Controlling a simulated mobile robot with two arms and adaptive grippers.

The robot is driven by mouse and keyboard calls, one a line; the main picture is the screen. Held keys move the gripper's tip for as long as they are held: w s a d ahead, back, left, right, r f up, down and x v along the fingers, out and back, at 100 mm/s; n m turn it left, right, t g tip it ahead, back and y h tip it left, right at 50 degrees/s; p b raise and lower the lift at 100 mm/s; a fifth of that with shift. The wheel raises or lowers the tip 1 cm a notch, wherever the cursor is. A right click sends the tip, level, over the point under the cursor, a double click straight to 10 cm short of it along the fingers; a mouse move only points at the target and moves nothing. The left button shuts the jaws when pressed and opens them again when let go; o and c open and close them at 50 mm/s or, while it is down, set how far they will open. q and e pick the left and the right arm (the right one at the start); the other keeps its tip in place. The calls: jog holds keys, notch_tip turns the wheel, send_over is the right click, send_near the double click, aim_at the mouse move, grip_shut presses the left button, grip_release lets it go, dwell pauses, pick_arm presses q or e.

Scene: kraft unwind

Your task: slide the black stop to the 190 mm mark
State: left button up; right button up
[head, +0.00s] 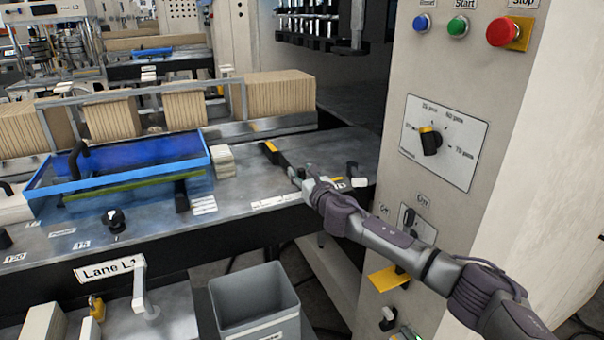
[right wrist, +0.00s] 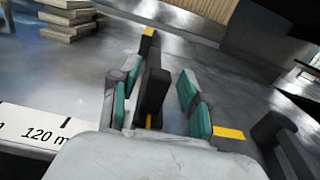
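The black stop (right wrist: 153,88) is a dark block in the right wrist view, with yellow at its foot. A dark bar with a yellow end runs behind it, also seen in the head view (head: 272,150). My right gripper (right wrist: 155,95) is open, its teal-padded fingers on either side of the stop. A gap shows at the right finger; I cannot tell whether the left finger touches. In the head view my right gripper (head: 298,176) is low over the bench. The white scale (right wrist: 40,133) shows a 120 mark; the 190 mm mark is not readable. My left gripper is not in view.
A black block (right wrist: 280,140) stands right of my gripper, near a yellow patch (right wrist: 228,133). A stack of pale pieces (head: 223,160) and a blue-framed tray (head: 120,180) are left on the bench. The control panel (head: 440,140) rises close on the right. A grey bin (head: 255,300) stands below the bench.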

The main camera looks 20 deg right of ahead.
jog(key=s, duration=1.2)
jog(key=shift+d, duration=0.2)
